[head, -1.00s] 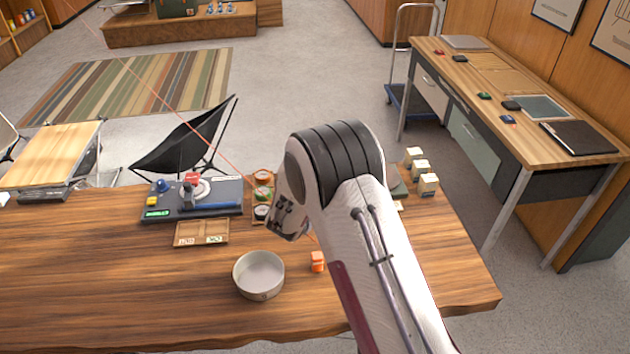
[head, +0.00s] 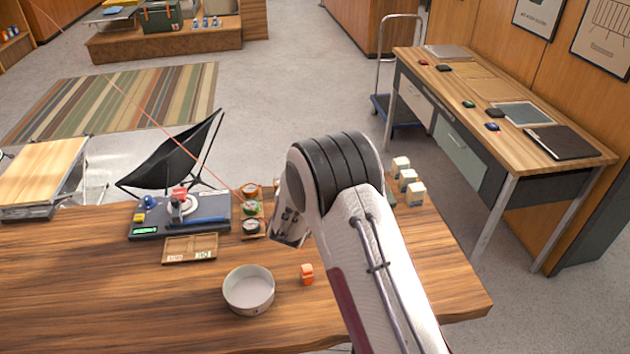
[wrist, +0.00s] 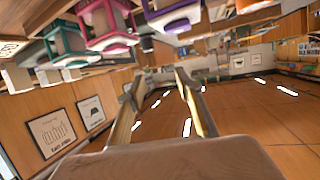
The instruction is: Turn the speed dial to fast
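A dark grey console (head: 150,230) sits at the back left of the wooden table. It carries a white round part (head: 182,208) with a red piece (head: 180,193) on it, a yellow block (head: 139,217), a blue bar and a lit green display (head: 145,232). Which part is the speed dial, and its setting, are too small to tell. My gripper (head: 287,230) hangs to the right of the console, clear of it, partly hidden by my arm. The wrist view shows its two fingers (wrist: 157,85) apart with nothing between them; the console is not seen there.
Round gauges or compasses (head: 250,226) stand between console and gripper. A shallow wooden tray (head: 190,249), a round bowl (head: 249,290) and an orange block (head: 307,274) lie nearer. Several pale blocks (head: 408,182) stand right of my arm. The table's left front is clear.

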